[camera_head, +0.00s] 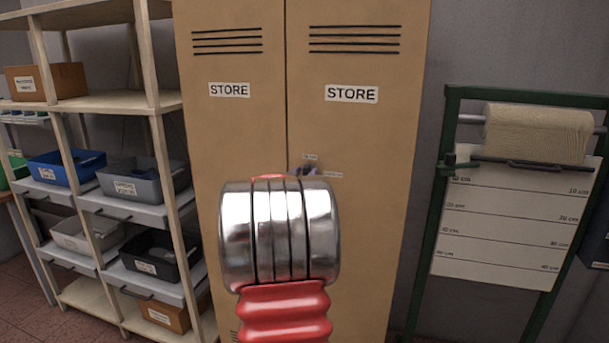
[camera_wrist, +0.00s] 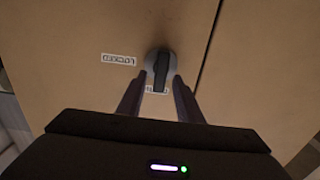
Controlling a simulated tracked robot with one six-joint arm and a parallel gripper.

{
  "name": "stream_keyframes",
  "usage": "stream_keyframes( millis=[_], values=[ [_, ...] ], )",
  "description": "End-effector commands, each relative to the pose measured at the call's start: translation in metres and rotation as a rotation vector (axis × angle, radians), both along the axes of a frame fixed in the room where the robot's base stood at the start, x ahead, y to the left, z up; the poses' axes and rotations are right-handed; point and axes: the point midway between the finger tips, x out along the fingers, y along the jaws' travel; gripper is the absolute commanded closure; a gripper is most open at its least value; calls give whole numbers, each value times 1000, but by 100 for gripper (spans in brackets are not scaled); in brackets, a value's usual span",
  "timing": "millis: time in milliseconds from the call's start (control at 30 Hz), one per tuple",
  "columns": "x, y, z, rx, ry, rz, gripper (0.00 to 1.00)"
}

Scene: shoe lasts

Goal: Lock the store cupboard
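The store cupboard (camera_head: 365,60) is tan, with two doors that look shut and a STORE label on each. A round grey knob with a dark bar handle (camera_wrist: 161,68) sits on one door near the seam. In the wrist view the bar points down to a small label, partly hidden and unreadable; another label, upside down and seemingly LOCKED (camera_wrist: 118,59), is to the knob's left. My gripper (camera_wrist: 158,78) is open, with one finger on each side of the bar and gaps showing. In the head view my arm hides the gripper and most of the knob.
Wooden shelving (camera_head: 155,100) with several bins stands left of the cupboard. A green-framed stand (camera_head: 447,120) with a cream roll (camera_head: 538,132) and a marked white sheet (camera_head: 510,220) stands to the right. The cupboard front around the knob is flat and clear.

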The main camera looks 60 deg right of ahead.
Motion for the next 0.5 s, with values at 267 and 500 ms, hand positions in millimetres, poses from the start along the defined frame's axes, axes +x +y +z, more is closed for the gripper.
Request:
stream_keyframes(
  millis=[267, 500],
  values=[
    [0, 0, 0, 0, 0, 0, 83],
    [0, 0, 0, 0, 0, 0, 100]
  ],
)
